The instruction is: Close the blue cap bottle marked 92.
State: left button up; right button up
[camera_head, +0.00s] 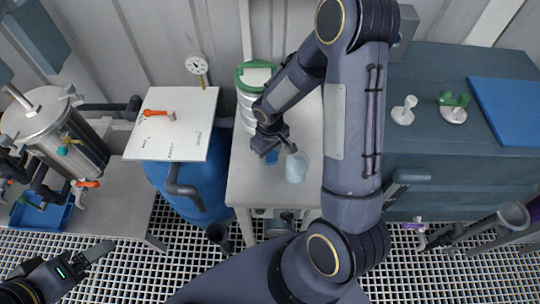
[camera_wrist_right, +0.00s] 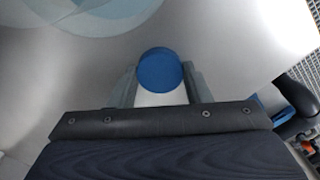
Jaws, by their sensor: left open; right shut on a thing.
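The blue cap (camera_head: 271,157) is a small blue disc. It also shows in the right wrist view (camera_wrist_right: 160,70) between the two fingertips. My right gripper (camera_head: 275,148) is shut on it, above the light worktop. A pale blue, translucent bottle (camera_head: 297,168) stands just right of the cap in the head view, apart from it. Its pale, rounded form fills the top left of the right wrist view (camera_wrist_right: 95,15). The marking 92 cannot be read. My left gripper (camera_head: 97,252) is open and empty at the lower left, away from the worktop.
A white container with a green rim (camera_head: 243,75) stands at the back of the worktop (camera_head: 245,185). A blue drum (camera_head: 190,190) with a white board (camera_head: 180,110) is to the left. The teal bench (camera_head: 450,150) on the right holds white and green fittings (camera_head: 404,110).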

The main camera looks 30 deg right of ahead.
jog(key=shift+r, duration=0.1)
jog(key=shift+r, duration=0.5)
pick_arm(q)
notch_tip(320, 180, down, 3)
jog(key=b, duration=0.2)
jog(key=shift+r+b, duration=0.15)
jog(key=shift+b, duration=0.2)
pick_arm(e)
jog(key=s+a+r, duration=0.7)
jog(key=a+r, duration=0.5)
jog(key=shift+s, duration=0.15)
jog(key=shift+f, duration=0.1)
jog(key=w+d+f+m, duration=0.1)
jog(key=w+d+f, duration=0.1)
jog(key=w+f, duration=0.1)
jog(key=w+d+f, duration=0.3)
jog(key=w, duration=0.1)
jog(key=w+d+f+m, duration=0.1)
jog(key=w+d+f, duration=0.1)
jog(key=w+f, duration=0.2)
jog(key=shift+w+d+m, duration=0.2)
jog(key=shift+w+m, duration=0.1)
pick_arm(q)
jog(key=shift+c, duration=0.2)
